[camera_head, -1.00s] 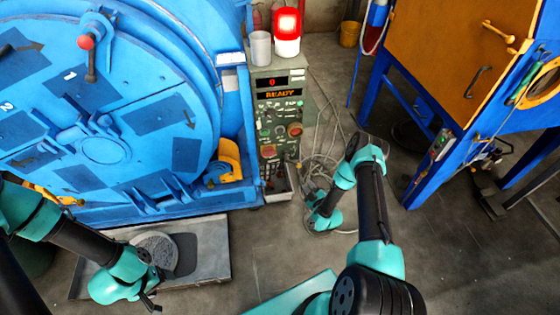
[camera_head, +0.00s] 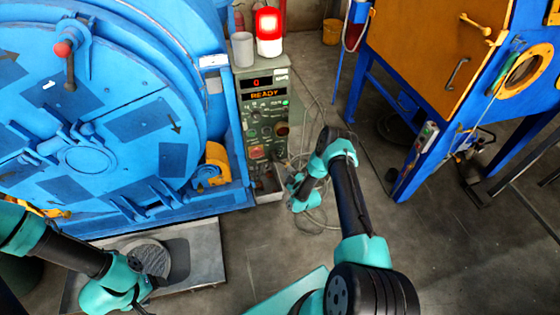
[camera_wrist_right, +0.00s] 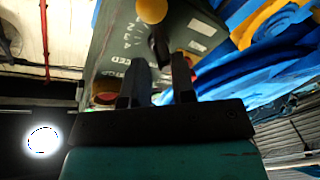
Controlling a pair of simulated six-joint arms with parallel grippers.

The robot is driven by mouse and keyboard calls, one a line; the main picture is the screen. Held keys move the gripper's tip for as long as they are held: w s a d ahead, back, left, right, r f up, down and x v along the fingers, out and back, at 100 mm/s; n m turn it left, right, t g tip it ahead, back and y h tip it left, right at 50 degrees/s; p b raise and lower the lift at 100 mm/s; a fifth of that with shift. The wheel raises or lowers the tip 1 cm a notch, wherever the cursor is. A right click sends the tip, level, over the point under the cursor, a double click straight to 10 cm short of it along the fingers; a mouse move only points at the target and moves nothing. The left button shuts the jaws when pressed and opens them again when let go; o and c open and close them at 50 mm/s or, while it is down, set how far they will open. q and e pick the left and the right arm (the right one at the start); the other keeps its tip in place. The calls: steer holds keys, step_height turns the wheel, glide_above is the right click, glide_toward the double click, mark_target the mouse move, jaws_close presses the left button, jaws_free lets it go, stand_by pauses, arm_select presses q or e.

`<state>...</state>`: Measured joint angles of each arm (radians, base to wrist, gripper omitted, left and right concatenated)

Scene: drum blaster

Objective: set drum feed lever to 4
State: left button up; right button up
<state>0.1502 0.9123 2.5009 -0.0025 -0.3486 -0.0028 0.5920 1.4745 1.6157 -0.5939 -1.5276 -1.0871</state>
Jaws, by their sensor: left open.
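The grey-green control panel (camera_head: 268,125) stands in the middle of the head view, its display reading 0 and READY. In the right wrist view, a lever with a yellow ball knob (camera_wrist_right: 152,10) and a dark stem stands in front of a panel face with partly readable lettering. My right gripper (camera_wrist_right: 160,68) is open, with the lever's stem just beyond the gap between its fingertips. I cannot tell whether they touch. In the head view the right gripper (camera_head: 293,186) is beside the panel's lower right side. My left gripper (camera_head: 145,300) is open and empty, low at the left.
A blue drum machine (camera_head: 95,130) with a red-knobbed handle (camera_head: 63,49) fills the left. A lit red lamp (camera_head: 269,28) and a grey cup (camera_head: 242,48) top the panel. Loose cables (camera_head: 318,215) lie near my right arm. An orange-and-blue cabinet (camera_head: 430,50) stands at the right.

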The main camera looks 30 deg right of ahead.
steer(key=w, duration=0.8)
steer(key=shift+w, duration=0.1)
jaws_close()
